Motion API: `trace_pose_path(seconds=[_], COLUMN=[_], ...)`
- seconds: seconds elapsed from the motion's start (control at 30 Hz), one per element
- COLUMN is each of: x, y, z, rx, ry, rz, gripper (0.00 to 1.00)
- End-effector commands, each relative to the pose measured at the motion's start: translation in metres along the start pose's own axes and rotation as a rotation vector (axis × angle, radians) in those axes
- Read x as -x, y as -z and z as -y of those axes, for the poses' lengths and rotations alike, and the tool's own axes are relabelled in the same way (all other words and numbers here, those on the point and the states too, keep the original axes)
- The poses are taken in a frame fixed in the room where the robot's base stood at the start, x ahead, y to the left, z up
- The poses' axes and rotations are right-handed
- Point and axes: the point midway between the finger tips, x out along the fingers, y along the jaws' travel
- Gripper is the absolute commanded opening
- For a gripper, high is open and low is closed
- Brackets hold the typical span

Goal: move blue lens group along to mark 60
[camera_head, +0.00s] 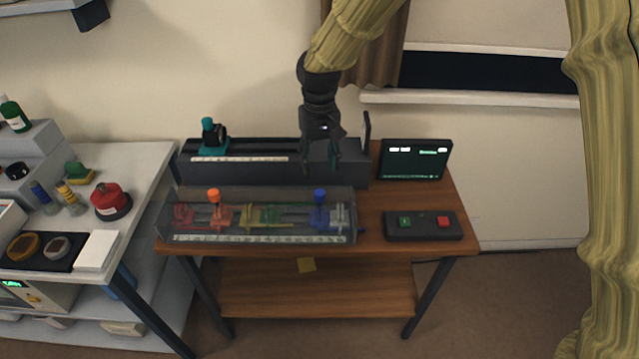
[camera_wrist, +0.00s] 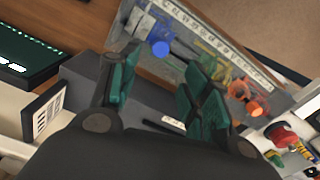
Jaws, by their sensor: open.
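The blue lens group (camera_head: 320,213) sits near the right end of a clear box (camera_head: 262,195) with a marked scale strip (camera_head: 255,238) along its front. Its round blue knob stands above the box. In the wrist view the blue knob (camera_wrist: 161,48) shows beyond my fingers, between them. My gripper (camera_head: 322,168) hangs above and behind the box, over the dark rail bench. It is open and empty, with green finger pads (camera_wrist: 158,90), and is apart from the blue knob. The scale numbers are too small to read.
An orange knob (camera_head: 213,195) stands at the box's left part, with red, yellow and green parts inside. The dark rail bench (camera_head: 240,170) carries a teal mount (camera_head: 208,130). A screen (camera_head: 415,160) and a button box (camera_head: 423,225) stand to the right.

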Motion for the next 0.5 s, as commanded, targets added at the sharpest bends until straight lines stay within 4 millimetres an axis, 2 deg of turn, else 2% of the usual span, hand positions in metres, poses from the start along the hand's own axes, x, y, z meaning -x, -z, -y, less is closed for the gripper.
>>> trace_pose_path(seconds=[0.5], x=[-0.072], y=[-0.001], z=[0.000], rx=[-0.001], ry=[0.001], rz=[0.004], gripper=[0.48])
